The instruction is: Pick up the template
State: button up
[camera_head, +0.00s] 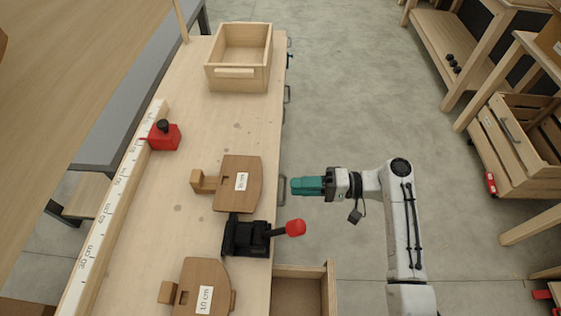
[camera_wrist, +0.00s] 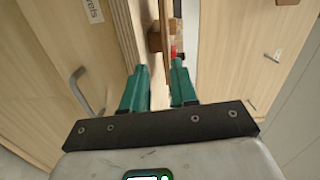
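A wooden template (camera_head: 237,187) with a white label, perhaps reading "20 cm", lies on the workbench by its right edge, with a small wooden block at its left. A second wooden template (camera_head: 193,283), labelled "10 cm", lies nearer the front. My gripper (camera_head: 293,186), with teal fingers, is just off the bench's right edge, to the right of the first template and apart from it. In the wrist view its two fingers (camera_wrist: 158,68) stand apart with nothing held. A brown wooden piece (camera_wrist: 157,42), probably the first template seen edge-on, shows beyond the fingertips.
A black clamp with a red knob (camera_head: 295,228) sits between the templates and juts past the bench edge. A red stop block (camera_head: 164,136) sits by the ruler (camera_head: 103,218). A wooden box (camera_head: 212,72) stands at the far end. An open drawer (camera_head: 328,285) is at the front.

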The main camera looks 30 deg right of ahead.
aim_at(266, 190)
jog(key=shift+m+t, duration=0.5)
jog(key=shift+m, duration=0.1)
jog(key=shift+r+b+x, duration=0.2)
jog(key=shift+x, duration=2.1)
jog(key=shift+r+b+x, duration=0.15)
jog(key=shift+r+x, duration=0.05)
jog(key=shift+x, duration=2.05)
grip_shut()
jog(key=shift+w+r, duration=0.1)
jog(key=shift+r, duration=0.05)
notch_tip(266, 190, up, 3)
jog(key=shift+f+p, duration=0.2)
jog(key=shift+p, duration=1.05)
jog(key=shift+f, duration=0.2)
jog(key=shift+d, duration=0.1)
jog(key=s+d+r+p, duration=0.4)
jog(key=s+d, duration=0.4)
jog(key=d, duration=0.3)
jog(key=shift+s+r+p, duration=0.25)
jog(key=shift+r+p, duration=0.15)
jog(key=shift+r, duration=0.1)
